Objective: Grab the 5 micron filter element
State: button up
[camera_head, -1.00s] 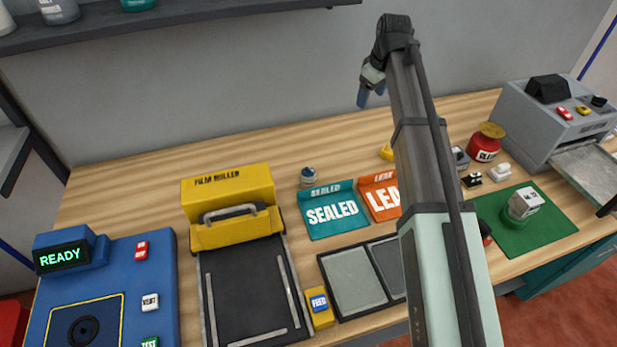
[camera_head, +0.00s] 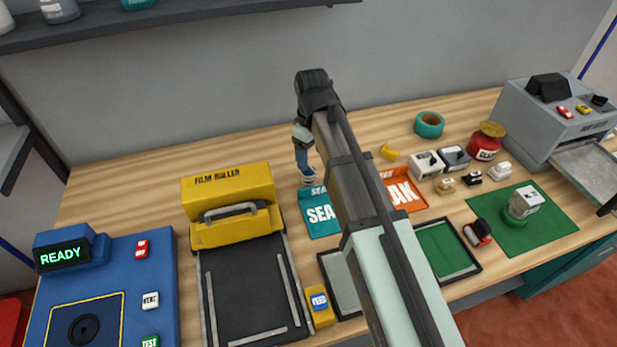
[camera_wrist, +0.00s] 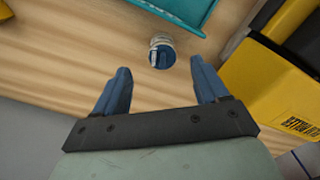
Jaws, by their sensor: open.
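A small round canister with a blue top and pale sides, likely the filter element (camera_head: 308,181), stands on the wooden bench behind the teal SEALED tray (camera_head: 318,219). No micron marking is readable on it. It also shows in the wrist view, where the canister (camera_wrist: 161,50) lies just ahead of the fingertips, between their lines. My gripper (camera_head: 305,168) is over it in the head view, with its blue fingers pointing down. In the wrist view my gripper (camera_wrist: 160,65) is open, with nothing between the fingers.
The yellow film roller (camera_head: 228,195) stands close to the left of the canister. The orange LEAK tray (camera_head: 405,190), small boxes and a teal tape ring (camera_head: 429,124) lie to the right. Bare bench lies behind the canister.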

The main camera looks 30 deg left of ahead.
aim_at(311, 172)
notch_tip(311, 172, down, 4)
jog(key=shift+f, duration=0.1)
jog(key=shift+a+f, duration=0.15)
jog(key=shift+f, duration=1.2)
jog(key=shift+a+f, duration=0.1)
jog(key=shift+f, duration=1.2)
jog(key=c, duration=1.2)
jog(key=shift+o, duration=0.2)
jog(key=shift+r, duration=0.15)
